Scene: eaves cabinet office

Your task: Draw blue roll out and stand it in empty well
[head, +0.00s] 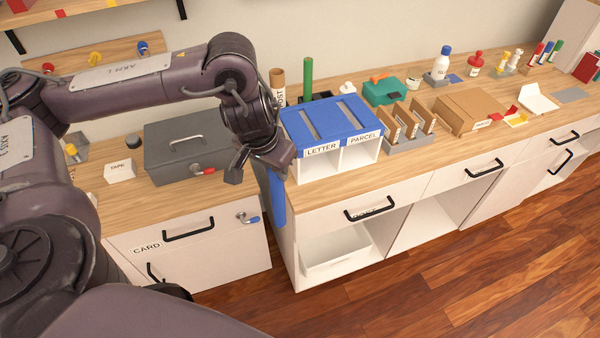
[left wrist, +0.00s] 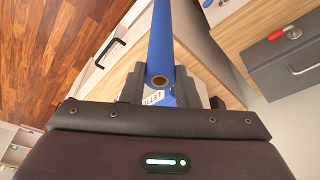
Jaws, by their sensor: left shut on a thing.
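My left gripper (head: 262,168) is shut on the blue roll (head: 277,196), which hangs down steeply in front of the counter edge. In the left wrist view the blue roll (left wrist: 161,35) runs away from between the fingers (left wrist: 160,88), with its open brown end facing the camera. A green roll (head: 308,76) and a brown tube (head: 278,84) stand upright behind the blue-lidded box. A dark holder (head: 322,97) shows at their feet, mostly hidden by the box, so I cannot make out its empty well. My right gripper is not in view.
The LETTER and PARCEL box (head: 330,125) stands just right of my left gripper. A grey cash box (head: 187,150) is to its left. Wooden card slots (head: 408,125) and a cardboard box (head: 468,110) stand further right. The counter's front strip (head: 345,188) is clear.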

